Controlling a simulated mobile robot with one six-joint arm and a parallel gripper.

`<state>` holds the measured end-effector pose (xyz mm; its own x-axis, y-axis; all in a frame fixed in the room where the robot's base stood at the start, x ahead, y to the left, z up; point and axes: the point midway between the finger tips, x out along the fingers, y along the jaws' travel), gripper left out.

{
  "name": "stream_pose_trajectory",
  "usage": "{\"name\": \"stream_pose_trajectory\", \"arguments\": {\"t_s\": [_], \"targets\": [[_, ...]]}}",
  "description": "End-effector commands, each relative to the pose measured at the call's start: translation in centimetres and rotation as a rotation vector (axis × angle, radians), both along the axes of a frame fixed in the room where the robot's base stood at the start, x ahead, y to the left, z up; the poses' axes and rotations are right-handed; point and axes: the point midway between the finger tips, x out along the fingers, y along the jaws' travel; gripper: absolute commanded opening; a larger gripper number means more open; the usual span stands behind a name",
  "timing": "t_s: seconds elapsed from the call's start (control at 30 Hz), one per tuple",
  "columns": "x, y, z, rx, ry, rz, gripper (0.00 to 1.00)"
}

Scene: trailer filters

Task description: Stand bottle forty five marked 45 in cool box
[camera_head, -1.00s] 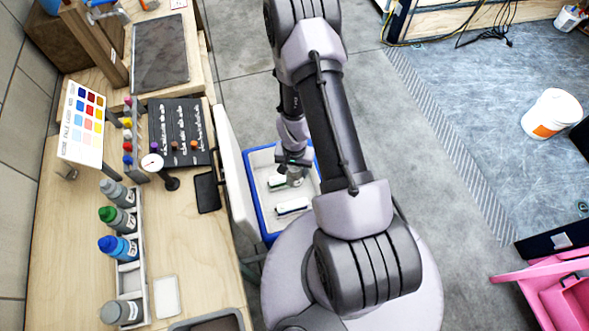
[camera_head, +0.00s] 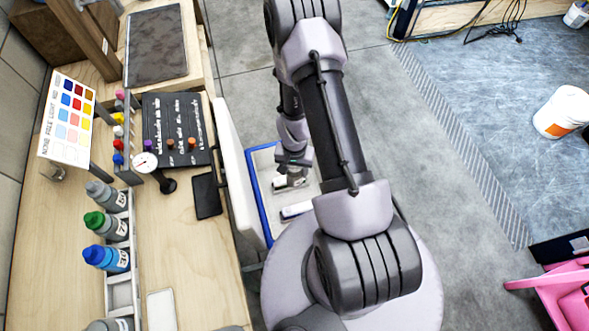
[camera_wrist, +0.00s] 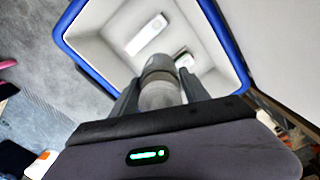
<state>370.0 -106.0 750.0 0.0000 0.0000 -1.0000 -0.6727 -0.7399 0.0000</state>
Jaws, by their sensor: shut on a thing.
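My gripper (camera_wrist: 160,105) is shut on a grey bottle (camera_wrist: 160,75). In the wrist view the bottle points away from the camera, towards the inside of the cool box; no number on it can be read. The cool box has a blue rim (camera_head: 259,205) and white inner walls; its blue rim (camera_wrist: 70,55) frames the wrist view. In the head view my gripper (camera_head: 291,172) is over the box, and my arm hides its right side. I cannot tell whether the bottle touches the floor of the box.
Two white blocks lie in the box, one at the front (camera_head: 297,210) and one near my gripper (camera_head: 288,183). The open white lid (camera_head: 237,175) stands between box and bench. On the bench (camera_head: 180,260), a rack (camera_head: 122,292) holds several bottles.

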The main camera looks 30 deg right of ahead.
Motion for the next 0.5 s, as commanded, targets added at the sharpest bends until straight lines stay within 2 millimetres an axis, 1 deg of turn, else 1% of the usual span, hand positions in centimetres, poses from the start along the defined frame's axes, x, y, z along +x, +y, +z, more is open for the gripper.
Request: {"name": "stream_pose_trajectory", "arguments": {"t_s": [0.03, 0.5], "targets": [[0.0, 0.0, -1.3, 0.000, 0.000, 0.000, 0.00], [0.0, 0.0, -7.6, 0.000, 0.000, 0.000, 0.00]]}}
